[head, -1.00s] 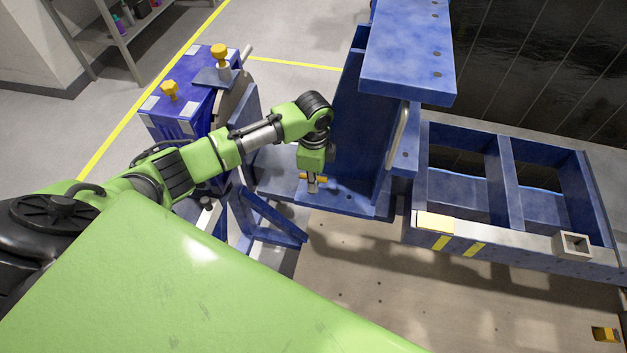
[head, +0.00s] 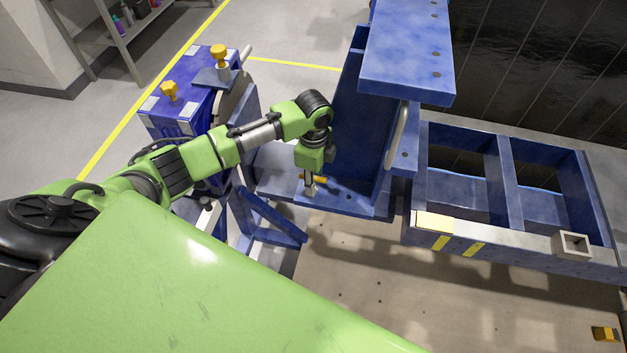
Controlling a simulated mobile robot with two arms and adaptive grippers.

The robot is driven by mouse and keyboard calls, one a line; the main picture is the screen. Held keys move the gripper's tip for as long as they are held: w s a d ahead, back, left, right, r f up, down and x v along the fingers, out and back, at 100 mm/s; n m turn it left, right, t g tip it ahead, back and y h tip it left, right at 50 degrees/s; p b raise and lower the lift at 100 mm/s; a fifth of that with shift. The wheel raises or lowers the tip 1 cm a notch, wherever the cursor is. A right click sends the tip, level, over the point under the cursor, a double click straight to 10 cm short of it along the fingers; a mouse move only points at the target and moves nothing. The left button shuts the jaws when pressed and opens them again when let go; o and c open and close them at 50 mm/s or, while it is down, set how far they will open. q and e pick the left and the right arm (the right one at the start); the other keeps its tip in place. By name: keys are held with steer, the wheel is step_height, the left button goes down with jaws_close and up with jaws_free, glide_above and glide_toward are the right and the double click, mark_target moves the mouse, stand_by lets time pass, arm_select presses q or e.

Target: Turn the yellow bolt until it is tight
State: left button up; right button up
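A yellow bolt (head: 321,180) sits low on the blue jig, on the plate at the foot of the upright panel. Only a small part of it shows, to the right of my gripper's fingers. My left gripper (head: 311,187) points down at this bolt, and its fingers overlap it in the picture. It is too small and covered to tell whether the fingers are closed on the bolt. Two more yellow bolts, one at the left (head: 169,91) and a taller one (head: 219,54), stand on the blue gearbox-like block. My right gripper is not in view.
The blue jig's upright panel (head: 358,130) rises close to the right of my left wrist, with a wide blue beam (head: 405,45) above. A blue frame (head: 520,255) with open bays extends right. A shelf (head: 115,40) stands far left.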

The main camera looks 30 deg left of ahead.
arm_select(q)
steer(key=shift+s+f, duration=0.1)
step_height(320, 180, up, 12)
steer(key=shift+r, duration=0.1)
stand_by(0.5)
steer(key=shift+d, duration=0.1)
stand_by(0.3)
